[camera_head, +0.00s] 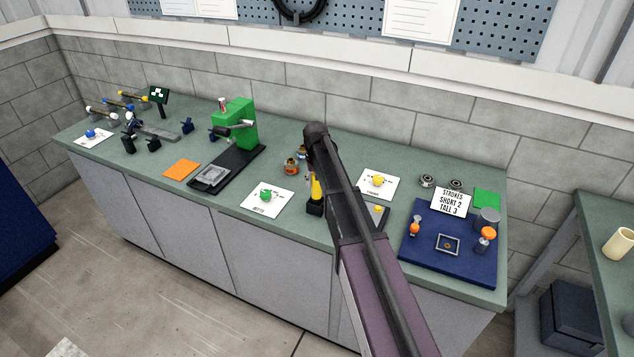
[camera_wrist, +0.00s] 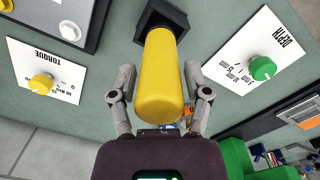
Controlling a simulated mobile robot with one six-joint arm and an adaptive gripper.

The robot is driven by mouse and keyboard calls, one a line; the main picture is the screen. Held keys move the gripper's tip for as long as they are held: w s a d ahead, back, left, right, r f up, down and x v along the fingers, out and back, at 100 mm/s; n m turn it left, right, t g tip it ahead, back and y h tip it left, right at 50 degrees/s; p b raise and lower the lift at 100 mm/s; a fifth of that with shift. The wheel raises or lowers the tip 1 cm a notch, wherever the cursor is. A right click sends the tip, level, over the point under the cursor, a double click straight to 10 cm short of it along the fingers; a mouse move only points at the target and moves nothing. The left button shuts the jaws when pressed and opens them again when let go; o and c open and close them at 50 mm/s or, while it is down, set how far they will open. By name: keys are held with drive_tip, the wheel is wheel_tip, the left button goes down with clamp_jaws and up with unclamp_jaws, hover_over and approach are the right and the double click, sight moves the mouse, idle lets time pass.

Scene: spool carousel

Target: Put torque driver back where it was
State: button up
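The torque driver, with a yellow handle (camera_wrist: 160,75), stands in a small black holder (camera_wrist: 150,22) on the bench. In the head view the yellow handle (camera_head: 316,187) rises from the black holder (camera_head: 315,208), partly beside my arm. My gripper (camera_wrist: 158,78) is open, with one finger on each side of the handle and a narrow gap visible at both sides. The handle's rounded end faces the wrist camera. The driver's lower part is hidden in the holder. In the head view my fingers cannot be made out.
A TORQUE card with a yellow knob (camera_wrist: 41,84) and a DEPTH card with a green knob (camera_wrist: 262,68) flank the holder. A green press (camera_head: 236,122) stands left. A blue mat (camera_head: 450,268) with small parts lies right. Bare bench surrounds the holder.

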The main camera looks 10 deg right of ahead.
drive_tip(key=shift+o, duration=0.3)
drive_tip(key=shift+r, duration=0.2)
wheel_tip(320, 180, up, 12)
drive_tip(key=p, duration=1.2)
drive_tip(key=shift+w, duration=0.1)
idle(0.8)
drive_tip(key=s, duration=2.9)
drive_tip(key=shift+s+d, duration=0.15)
drive_tip(key=shift+f, duration=0.1)
wheel_tip(320, 180, down, 13)
drive_tip(key=b, duration=1.2)
drive_tip(key=shift+r, duration=0.2)
